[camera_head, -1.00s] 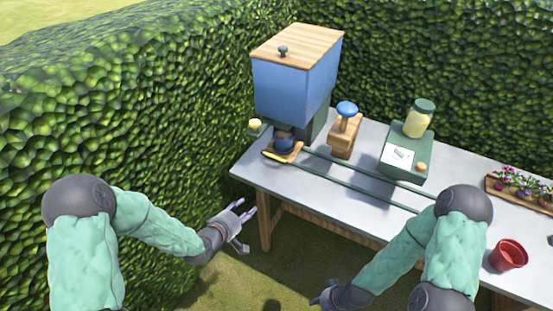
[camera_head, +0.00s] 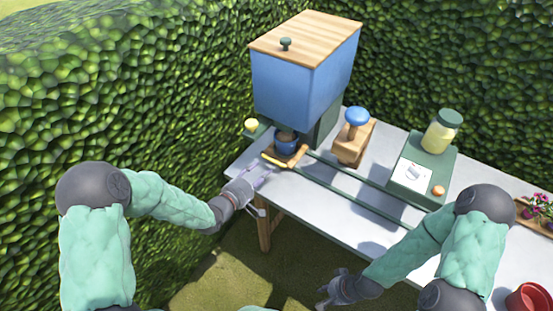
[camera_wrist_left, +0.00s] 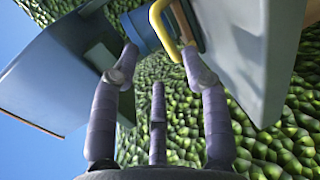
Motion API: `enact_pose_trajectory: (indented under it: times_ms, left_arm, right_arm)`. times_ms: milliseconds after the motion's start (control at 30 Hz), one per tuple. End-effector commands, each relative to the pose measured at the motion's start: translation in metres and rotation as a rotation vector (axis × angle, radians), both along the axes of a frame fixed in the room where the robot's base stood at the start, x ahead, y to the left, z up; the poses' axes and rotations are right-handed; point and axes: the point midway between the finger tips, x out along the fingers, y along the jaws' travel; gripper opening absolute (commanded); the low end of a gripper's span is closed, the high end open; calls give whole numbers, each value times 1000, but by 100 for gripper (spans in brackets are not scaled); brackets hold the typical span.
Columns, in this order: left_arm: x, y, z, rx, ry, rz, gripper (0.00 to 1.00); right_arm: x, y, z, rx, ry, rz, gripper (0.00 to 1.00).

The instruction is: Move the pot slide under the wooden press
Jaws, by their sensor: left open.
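The pot slide (camera_head: 289,157) is a small wooden tray with a yellow handle (camera_head: 277,162) on its front edge. It carries a blue pot (camera_head: 286,142) and sits under the blue hopper at the left end of the green rails. The wooden press (camera_head: 353,140), with a blue knob on top, stands to the right, behind the rails. My left gripper (camera_head: 265,182) is open and empty, just front-left of the handle. In the left wrist view, the yellow handle (camera_wrist_left: 160,27) shows between and beyond the fingertips. My right gripper (camera_head: 328,290) hangs low in front of the table, its fingers small and unclear.
The blue hopper (camera_head: 292,88) with a wooden lid rises over the slide. Green rails (camera_head: 355,190) run right along the table. A green stand (camera_head: 422,172) with a jar is behind them. A red pot (camera_head: 528,298) is front right. A hedge closes the left and back.

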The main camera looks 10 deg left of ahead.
Motion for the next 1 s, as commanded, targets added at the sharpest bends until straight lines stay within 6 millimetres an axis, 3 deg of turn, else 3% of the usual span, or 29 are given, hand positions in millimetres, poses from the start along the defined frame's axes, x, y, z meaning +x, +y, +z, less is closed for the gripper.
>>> enact_pose_trajectory:
  times_ms: [300,500,933,1000]
  left_arm:
    - [52,-20,-14,0,-1,-2,46]
    - [74,-27,-18,0,-1,-1,46]
    - [82,-30,-18,0,0,0,46]
    - [82,-30,-18,0,0,0,29]
  right_arm:
    - [0,0,-21,0,-1,0,32]
    - [1,0,-27,0,-1,0,32]
    - [1,0,-29,0,-1,0,32]
    - [1,0,-29,0,-1,0,32]
